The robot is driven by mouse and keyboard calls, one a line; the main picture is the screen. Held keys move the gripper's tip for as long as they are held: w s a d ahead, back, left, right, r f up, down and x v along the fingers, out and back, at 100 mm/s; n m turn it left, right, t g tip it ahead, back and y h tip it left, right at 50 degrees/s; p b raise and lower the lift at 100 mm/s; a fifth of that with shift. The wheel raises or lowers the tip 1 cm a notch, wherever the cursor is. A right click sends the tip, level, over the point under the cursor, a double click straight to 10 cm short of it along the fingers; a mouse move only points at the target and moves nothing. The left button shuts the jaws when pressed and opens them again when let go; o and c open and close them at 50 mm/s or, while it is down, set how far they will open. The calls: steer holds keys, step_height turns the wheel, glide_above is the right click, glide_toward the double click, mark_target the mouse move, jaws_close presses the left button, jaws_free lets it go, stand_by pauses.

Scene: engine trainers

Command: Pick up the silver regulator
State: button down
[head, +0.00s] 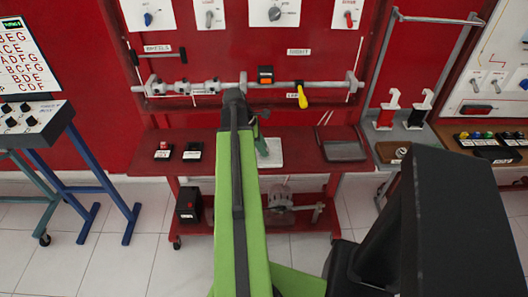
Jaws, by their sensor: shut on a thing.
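I cannot make out a thing that is clearly the silver regulator. A grey metal unit with a shaft (291,199) sits on the lower shelf of the red bench, partly behind my arm; I cannot tell whether it is the regulator. My green and black arm rises through the middle of the head view up to a dark joint. A small green part of my arm shows just right of that joint. My gripper is hidden behind the arm, so its jaws and anything in them do not show.
The red bench (310,150) holds a white plate (268,152), a dark tray (342,149) and small switch boxes (163,151). A horizontal shaft (205,87) crosses the red panel behind. A blue stand (88,180) is left. Tiled floor (110,255) is clear at lower left.

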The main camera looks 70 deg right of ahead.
stand_by(0.3)
steer(key=r+p, duration=0.5)
steer(key=shift+s+a+r, duration=0.15)
steer(key=shift+s, duration=0.25)
steer(key=s+a+r+p, duration=0.2)
steer(key=s+r+p, duration=0.3)
steer(key=s, duration=0.5)
steer(key=shift+s+r+p, duration=0.3)
steer(key=shift+r+p, duration=0.05)
steer(key=shift+p, duration=0.15)
